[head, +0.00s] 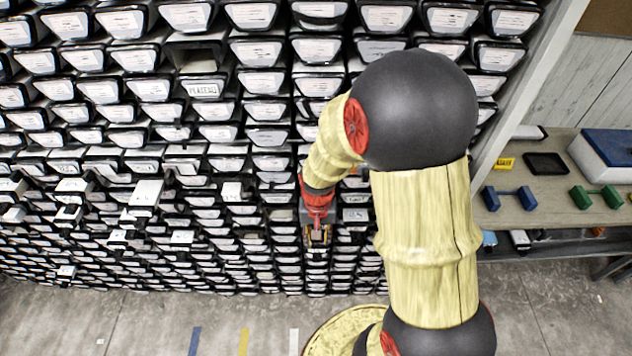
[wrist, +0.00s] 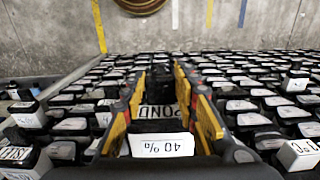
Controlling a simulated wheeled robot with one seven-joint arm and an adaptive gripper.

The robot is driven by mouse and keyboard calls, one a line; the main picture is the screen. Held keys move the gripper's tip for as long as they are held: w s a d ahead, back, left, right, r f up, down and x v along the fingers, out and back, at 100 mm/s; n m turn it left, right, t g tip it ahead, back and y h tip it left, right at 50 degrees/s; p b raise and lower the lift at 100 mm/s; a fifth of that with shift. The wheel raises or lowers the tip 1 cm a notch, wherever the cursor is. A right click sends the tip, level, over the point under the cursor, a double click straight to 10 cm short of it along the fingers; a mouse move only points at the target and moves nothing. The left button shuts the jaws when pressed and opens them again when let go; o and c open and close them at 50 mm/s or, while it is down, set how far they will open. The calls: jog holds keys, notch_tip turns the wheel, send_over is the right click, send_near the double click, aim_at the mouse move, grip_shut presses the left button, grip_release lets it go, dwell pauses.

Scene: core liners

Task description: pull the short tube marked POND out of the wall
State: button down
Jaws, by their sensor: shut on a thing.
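The wall of stacked dark tubes with pale end labels (head: 265,110) fills the head view's left and middle. My gripper (head: 318,232) is low on this wall, and its own arm hides part of the spot. In the wrist view, my gripper (wrist: 160,88) has its yellow-and-dark fingers on either side of the short tube marked POND (wrist: 157,111), and it is shut on it. A white label reading about "40 %" upside down (wrist: 160,145) shows nearer the camera. How far the tube sits out of the wall cannot be told.
Several tube ends stick out of the wall at left, such as a white one (head: 146,194). One slot (head: 196,55) is open above the PLATEAU label (head: 203,90). A bench (head: 545,185) with dumbbells stands right of the wall's frame post.

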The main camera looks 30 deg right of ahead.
jog(key=s+a, duration=0.3)
jog(key=s, duration=0.2)
jog(key=shift+s+a, duration=0.15)
jog(key=shift+a, duration=0.1)
dwell(0.3)
jog(key=c, duration=1.3)
grip_release()
notch_tip(320, 180, up, 12)
